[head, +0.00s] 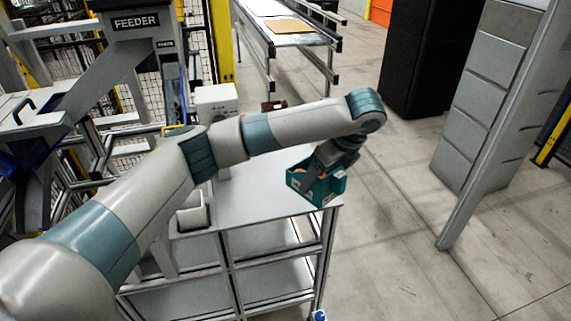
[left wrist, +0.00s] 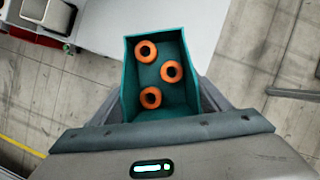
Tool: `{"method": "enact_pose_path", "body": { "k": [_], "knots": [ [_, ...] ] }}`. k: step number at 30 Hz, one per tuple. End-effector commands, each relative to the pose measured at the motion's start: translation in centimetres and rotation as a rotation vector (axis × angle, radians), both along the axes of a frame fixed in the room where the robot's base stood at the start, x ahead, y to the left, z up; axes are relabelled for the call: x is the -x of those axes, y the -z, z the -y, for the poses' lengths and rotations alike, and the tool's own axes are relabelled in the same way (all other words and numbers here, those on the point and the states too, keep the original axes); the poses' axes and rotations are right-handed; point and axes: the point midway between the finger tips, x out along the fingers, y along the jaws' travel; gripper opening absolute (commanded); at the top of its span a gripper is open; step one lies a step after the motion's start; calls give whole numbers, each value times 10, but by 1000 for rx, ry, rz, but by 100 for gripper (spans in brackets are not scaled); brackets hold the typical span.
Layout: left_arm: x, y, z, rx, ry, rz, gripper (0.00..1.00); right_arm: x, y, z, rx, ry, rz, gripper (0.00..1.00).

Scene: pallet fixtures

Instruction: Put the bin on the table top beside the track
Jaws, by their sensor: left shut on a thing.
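The teal bin (head: 326,190) is in my left gripper (head: 322,170), at the right end of the grey table top (head: 255,190). In the left wrist view the bin (left wrist: 128,82) shows its open top, with three orange rings inside. The jaws sit on both sides of the bin, partly hidden by the wrist housing. The table top (left wrist: 190,25) lies beyond the bin in that view, with floor to the right. I cannot tell whether the bin's base touches the table. No track can be clearly picked out on the table. My right gripper is not in view.
A white box-shaped unit (head: 216,100) stands at the table's back, and a small white part (head: 192,214) sits near its front left. The feeder frame (head: 135,22) is at the left. Bare table top lies left of the bin; open floor (head: 400,240) lies right.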

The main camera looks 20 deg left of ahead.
Motion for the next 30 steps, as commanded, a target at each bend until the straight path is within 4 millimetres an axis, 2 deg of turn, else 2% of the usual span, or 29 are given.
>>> {"method": "enact_pose_path", "body": {
  "k": [6,13,19,30],
  "knots": [
    [-14,-13,4,4,239,-2,45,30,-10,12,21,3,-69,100],
    [-23,-18,4,3,408,-1,45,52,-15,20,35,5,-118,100],
    [-26,-19,3,0,464,-1,45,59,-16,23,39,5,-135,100],
    [-26,-19,2,0,469,-1,45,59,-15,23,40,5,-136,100]
  ]
}}
